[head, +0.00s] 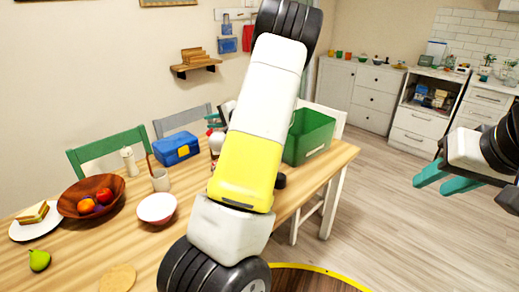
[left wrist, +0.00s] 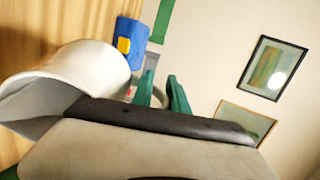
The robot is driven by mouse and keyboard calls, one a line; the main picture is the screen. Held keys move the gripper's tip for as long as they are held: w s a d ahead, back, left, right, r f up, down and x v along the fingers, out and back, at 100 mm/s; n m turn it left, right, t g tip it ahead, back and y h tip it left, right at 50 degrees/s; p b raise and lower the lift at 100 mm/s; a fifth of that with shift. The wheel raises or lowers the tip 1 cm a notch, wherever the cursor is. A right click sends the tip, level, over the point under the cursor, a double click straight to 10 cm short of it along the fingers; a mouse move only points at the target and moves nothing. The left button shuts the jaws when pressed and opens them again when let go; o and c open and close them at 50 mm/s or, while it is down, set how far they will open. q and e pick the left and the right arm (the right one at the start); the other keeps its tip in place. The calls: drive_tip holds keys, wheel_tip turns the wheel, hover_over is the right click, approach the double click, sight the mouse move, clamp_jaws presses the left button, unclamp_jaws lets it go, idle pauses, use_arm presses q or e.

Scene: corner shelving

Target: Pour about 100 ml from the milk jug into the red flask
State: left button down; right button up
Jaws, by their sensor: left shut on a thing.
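My right gripper (head: 447,178) is open and empty, off the table.
A round board (head: 117,278) lies at the front.

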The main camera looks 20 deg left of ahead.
use_arm(q)
drive_tip(key=shift+s+d+r+y+b, duration=0.1)
drive_tip(key=shift+d+r+y+b, duration=0.4)
drive_tip(key=shift+b, duration=0.55)
drive_tip(key=shift+s+d+r+y+b, duration=0.1)
drive_tip(key=shift+d+r+y+b, duration=0.15)
drive_tip(key=shift+r+y+b, duration=0.65)
idle(2.5)
drive_tip(key=shift+a+f+h, duration=0.15)
drive_tip(key=shift+f+h, duration=0.05)
drive_tip(key=shift+h, duration=0.2)
drive_tip(key=a+f+g+h, duration=0.1)
drive_tip(key=a+f+h, duration=0.2)
drive_tip(key=f+h, duration=0.2)
drive_tip(key=shift+w+a+f+h, duration=0.2)
drive_tip(key=shift+w+f+h, duration=0.1)
drive_tip(key=shift+f, duration=0.65)
idle(0.5)
drive_tip(key=shift+f+p, duration=0.1)
drive_tip(key=shift+p, duration=0.2)
drive_tip(key=w+a+f+g+h+p, duration=0.1)
drive_tip(key=a+f+h+p, duration=0.3)
drive_tip(key=f+h, duration=0.4)
drive_tip(key=shift+w+a+f+g+h, duration=0.3)
drive_tip(key=shift+f+g+h, duration=0.15)
drive_tip(key=shift+f, duration=0.8)
